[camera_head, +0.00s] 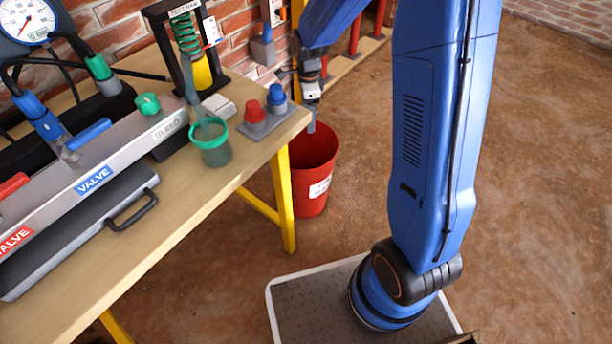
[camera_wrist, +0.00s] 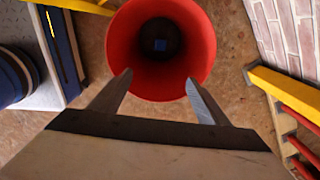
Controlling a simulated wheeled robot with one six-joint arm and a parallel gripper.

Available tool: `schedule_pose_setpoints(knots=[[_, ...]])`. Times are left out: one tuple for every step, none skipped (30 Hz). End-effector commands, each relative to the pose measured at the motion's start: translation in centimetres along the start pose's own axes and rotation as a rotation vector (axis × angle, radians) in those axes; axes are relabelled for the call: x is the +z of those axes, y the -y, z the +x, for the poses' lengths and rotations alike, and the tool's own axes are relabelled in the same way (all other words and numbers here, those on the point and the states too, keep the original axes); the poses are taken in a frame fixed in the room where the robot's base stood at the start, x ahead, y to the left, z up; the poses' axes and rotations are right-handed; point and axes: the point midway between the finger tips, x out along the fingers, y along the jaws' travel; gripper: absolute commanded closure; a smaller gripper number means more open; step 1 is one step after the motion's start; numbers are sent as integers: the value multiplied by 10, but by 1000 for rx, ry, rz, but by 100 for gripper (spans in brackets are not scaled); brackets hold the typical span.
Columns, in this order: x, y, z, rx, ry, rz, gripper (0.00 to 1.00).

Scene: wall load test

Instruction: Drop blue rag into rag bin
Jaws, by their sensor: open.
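The red rag bin (camera_head: 313,178) stands on the floor beyond the yellow table leg, with a white label on its side. In the wrist view I look down into the bin (camera_wrist: 203,40). A small blue patch, which looks like the blue rag (camera_wrist: 160,45), lies at the dark bottom of the bin. My gripper (camera_wrist: 158,82) is open and empty, its two fingers apart over the near rim of the bin. In the head view my gripper (camera_head: 311,115) is above the bin, partly behind the table corner.
The wooden table (camera_head: 215,205) at left holds a valve rig (camera_head: 95,180), a green cup (camera_head: 211,145), red and blue knobs (camera_head: 265,108) and a spring stand (camera_head: 190,60). A brick wall stands behind, with red and yellow bars by it. Floor at right is clear.

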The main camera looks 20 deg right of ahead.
Motion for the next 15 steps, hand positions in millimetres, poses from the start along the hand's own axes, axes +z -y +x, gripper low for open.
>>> schedule_pose_setpoints(knots=[[0, 1, -11, -4, 1, 0, 31], [0, 0, -17, -3, 1, 0, 31], [0, 1, -24, -4, 1, 0, 31], [0, 0, -30, -3, 1, 0, 31], [0, 1, -35, -3, 1, 0, 31], [0, 1, -41, -3, 1, 0, 31], [0, 0, -46, -3, 1, 0, 31], [0, 0, -50, -3, 1, 0, 31], [0, 0, -55, -2, 1, 0, 31], [0, 0, -58, -1, 0, 0, 31], [0, 0, -60, -1, 0, 0, 31], [0, 0, -64, -1, 0, 0, 31], [0, 0, -66, -1, 0, 0, 31], [0, 0, -67, -1, 0, 0, 31], [0, 0, -69, -1, 0, 0, 31]])
